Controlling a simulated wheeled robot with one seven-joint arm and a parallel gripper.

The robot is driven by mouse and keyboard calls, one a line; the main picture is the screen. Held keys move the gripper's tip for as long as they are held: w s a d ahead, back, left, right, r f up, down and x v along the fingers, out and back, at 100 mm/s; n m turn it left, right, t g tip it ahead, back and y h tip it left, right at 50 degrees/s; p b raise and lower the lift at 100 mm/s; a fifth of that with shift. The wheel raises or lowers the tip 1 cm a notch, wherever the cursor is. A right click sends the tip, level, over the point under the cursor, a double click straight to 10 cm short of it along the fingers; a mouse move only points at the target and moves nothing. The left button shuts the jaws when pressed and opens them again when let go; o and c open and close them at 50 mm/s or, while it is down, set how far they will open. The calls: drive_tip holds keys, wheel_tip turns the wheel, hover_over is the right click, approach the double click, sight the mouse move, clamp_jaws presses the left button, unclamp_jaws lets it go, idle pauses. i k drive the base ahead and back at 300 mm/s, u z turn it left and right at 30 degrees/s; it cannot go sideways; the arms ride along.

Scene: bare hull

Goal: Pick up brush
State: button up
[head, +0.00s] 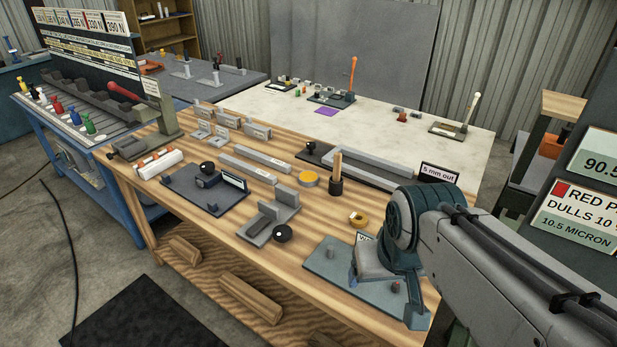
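No brush can be named with certainty. An upright wooden handle with a dark lower end (336,172) stands near the middle of the wooden bench and may be the brush; its bristles do not show. My arm reaches in from the right, and its end, my gripper (416,312), is low at the bench's front right corner, to the right of and nearer than the handle. The two are apart.
A pale table (420,150) adjoins behind. A sign panel (590,190) stands at the right.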

sight(337, 156)
drive_tip(key=u, duration=0.05)
drive_tip(key=k, duration=0.5)
drive_tip(key=u, duration=1.3)
drive_tip(key=i, duration=1.65)
drive_tip(key=z, duration=2.65)
